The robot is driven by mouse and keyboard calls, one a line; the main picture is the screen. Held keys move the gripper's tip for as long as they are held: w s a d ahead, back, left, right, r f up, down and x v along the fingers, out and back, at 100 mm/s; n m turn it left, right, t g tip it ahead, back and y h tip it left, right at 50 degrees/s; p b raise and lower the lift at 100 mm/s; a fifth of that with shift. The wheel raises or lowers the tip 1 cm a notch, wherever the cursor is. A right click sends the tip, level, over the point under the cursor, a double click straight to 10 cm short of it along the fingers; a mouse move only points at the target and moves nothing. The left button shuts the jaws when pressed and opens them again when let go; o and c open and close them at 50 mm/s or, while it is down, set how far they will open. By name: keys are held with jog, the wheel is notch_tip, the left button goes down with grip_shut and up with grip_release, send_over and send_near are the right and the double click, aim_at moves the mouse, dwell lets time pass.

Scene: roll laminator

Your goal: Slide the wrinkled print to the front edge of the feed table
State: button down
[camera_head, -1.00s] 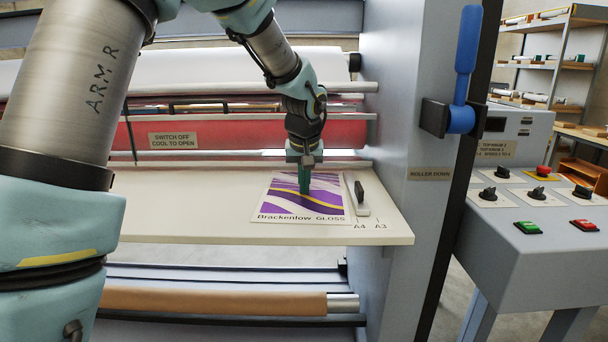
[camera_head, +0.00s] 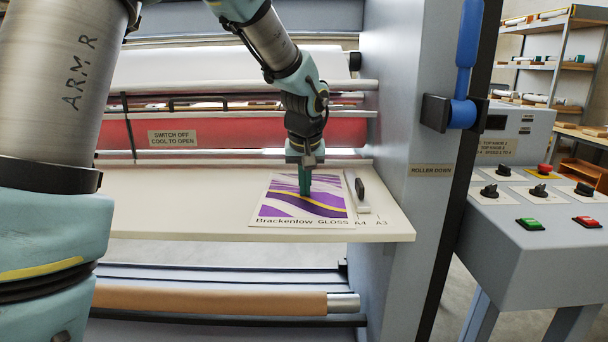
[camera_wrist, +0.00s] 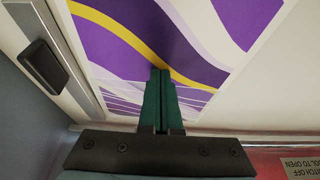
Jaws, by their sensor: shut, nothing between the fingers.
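The print (camera_head: 290,208), a white sheet with purple waves, a yellow stripe and "Brackenlow GLOSS" lettering, lies on the cream feed table (camera_head: 170,215). Its near edge is a short way back from the table's front edge. In the wrist view the closed fingers (camera_wrist: 160,74) overlie the purple and yellow pattern of the print (camera_wrist: 115,45). Firm contact cannot be told for certain.
A side guide (camera_head: 362,195) with a black knob stands along the print's right edge, by the A4 and A3 marks. The red roller (camera_head: 235,132) and warning label (camera_head: 172,138) are behind. A machine upright (camera_head: 400,200) stands right. The table's left is clear.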

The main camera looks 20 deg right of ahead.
aim_at(307, 210)
jog(key=shift+s+a+f, duration=0.15)
jog(key=shift+s+a, duration=0.1)
jog(key=shift+s, duration=0.4)
jog(key=shift+s+a+b, duration=0.35)
jog(key=shift+s+b, duration=0.1)
jog(key=shift+s, duration=0.45)
jog(key=shift+s+a+b, duration=0.35)
jog(key=shift+s+b, duration=0.1)
jog(key=shift+s, duration=0.45)
jog(key=shift+s, duration=0.1)
jog(key=shift+s+a+b, duration=0.3)
jog(key=shift+s+b, duration=0.15)
jog(key=shift+s, duration=0.25)
jog(key=shift+s+a, duration=0.1)
jog(key=shift+s, duration=0.2)
